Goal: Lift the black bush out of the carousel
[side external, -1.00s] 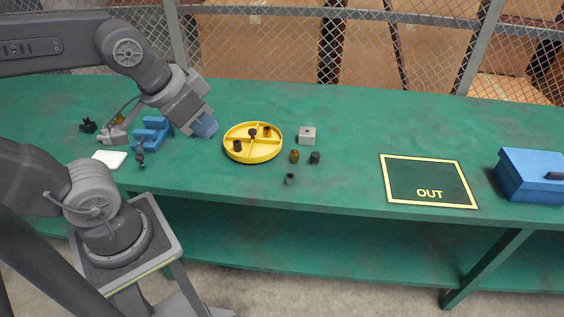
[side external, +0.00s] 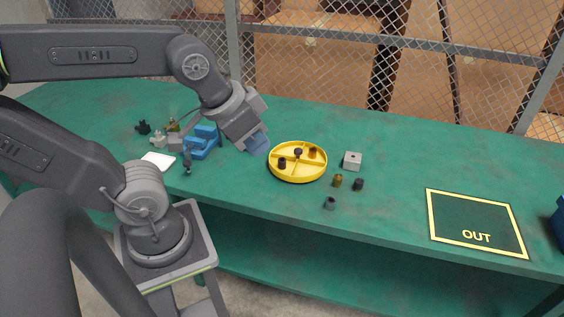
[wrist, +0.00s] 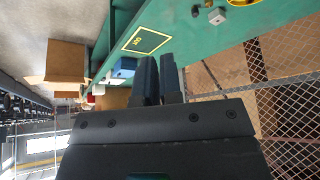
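The yellow carousel (side external: 297,178) is a round, divided tray on the green bench. A dark, nearly black bush (side external: 282,163) stands in its left part. A browner bush (side external: 313,152) stands in its back right part. A dark knob (side external: 298,152) rises at the centre. My gripper (side external: 258,145) is in the air left of the carousel, tilted down toward the right, with nothing seen in it. In the wrist view its two dark fingers (wrist: 159,78) are close together; their spacing is unclear. Only a yellow edge of the carousel (wrist: 237,2) shows there.
The yellow-framed OUT area (side external: 477,222) is empty. A blue fixture (side external: 202,143) and a white pad (side external: 158,161) are at left. Mesh fencing stands behind.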

